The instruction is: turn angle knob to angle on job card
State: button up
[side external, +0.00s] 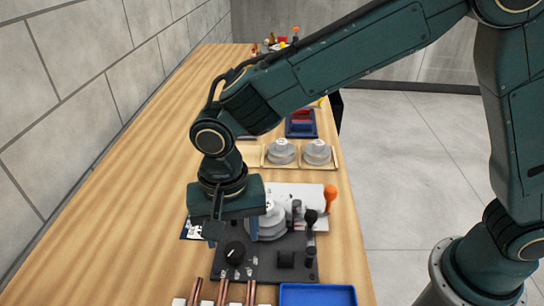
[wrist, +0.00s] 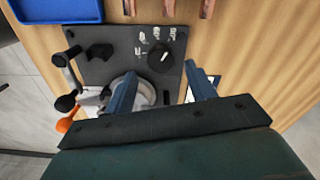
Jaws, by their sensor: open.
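The angle knob (side external: 234,253) is black and round with a white pointer line, on a dark plate (side external: 270,262). In the wrist view the knob (wrist: 161,58) has several white marks along its upper side, too small to read. Its pointer slants up and right. My gripper (wrist: 160,74) is open, one blue finger on each side of the knob's line, its tips just short of it. In the side view my gripper (side external: 232,232) hangs above the plate near the knob. A white and dark card (side external: 190,230), perhaps the job card, is mostly hidden and unreadable.
A grey round former (side external: 270,222) and black levers, one with an orange knob (side external: 330,192), stand beside the gripper. Copper tubes (side external: 222,292) and a blue tray (side external: 318,295) lie at the near edge. A wooden tray (side external: 299,164) holds grey discs behind. Wood at left is clear.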

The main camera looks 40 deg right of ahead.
aim_at(235, 249)
jog(key=shift+f, duration=1.85)
jog(key=c, duration=1)
jog(key=shift+o, duration=0.2)
